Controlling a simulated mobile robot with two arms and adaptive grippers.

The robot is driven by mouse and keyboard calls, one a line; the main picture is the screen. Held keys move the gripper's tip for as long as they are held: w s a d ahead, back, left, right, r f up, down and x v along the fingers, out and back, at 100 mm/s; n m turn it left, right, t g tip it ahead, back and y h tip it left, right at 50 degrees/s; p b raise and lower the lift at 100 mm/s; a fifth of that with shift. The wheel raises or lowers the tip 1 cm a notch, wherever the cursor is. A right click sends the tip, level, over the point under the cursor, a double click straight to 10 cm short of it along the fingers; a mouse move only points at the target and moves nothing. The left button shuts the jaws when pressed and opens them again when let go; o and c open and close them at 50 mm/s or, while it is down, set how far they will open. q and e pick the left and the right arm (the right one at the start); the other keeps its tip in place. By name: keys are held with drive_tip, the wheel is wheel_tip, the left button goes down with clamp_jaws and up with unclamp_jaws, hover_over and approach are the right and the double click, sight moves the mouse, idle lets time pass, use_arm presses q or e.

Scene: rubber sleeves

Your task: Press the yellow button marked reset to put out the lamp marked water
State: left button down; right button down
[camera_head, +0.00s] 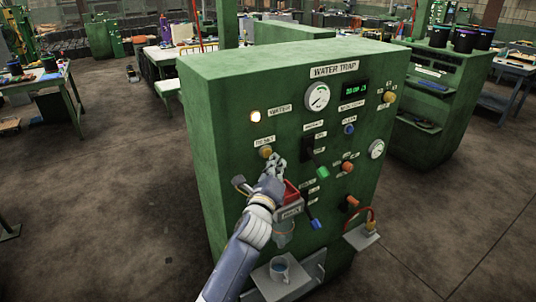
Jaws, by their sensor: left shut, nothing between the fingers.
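The yellow reset button (265,152) is on the front panel of the green water trap cabinet (235,190), under a small label. The lamp marked water (255,116) is above it at the panel's upper left and glows pale yellow. My left gripper (276,160) is shut and empty. Its fingertips are just below and right of the button; I cannot tell whether they touch it. My right gripper is not in view.
A mug (280,270) stands on a low shelf. Another green cabinet (430,135) stands behind right. Open floor lies left.

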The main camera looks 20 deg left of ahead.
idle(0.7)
use_arm(q)
drive_tip(key=shift+w+a, duration=0.25)
drive_tip(key=shift+a, duration=0.1)
drive_tip(key=shift+w+a, duration=0.2)
drive_tip(key=shift+a, duration=0.05)
idle(0.6)
idle(0.4)
drive_tip(key=shift+s+d+p, duration=0.3)
drive_tip(key=shift+s+d, duration=0.2)
drive_tip(key=shift+d, duration=0.1)
drive_tip(key=shift+d, duration=0.1)
drive_tip(key=shift+s+d, duration=0.8)
drive_tip(key=shift+d, duration=0.15)
drive_tip(key=shift+s+d, duration=0.75)
drive_tip(key=shift+d, duration=0.2)
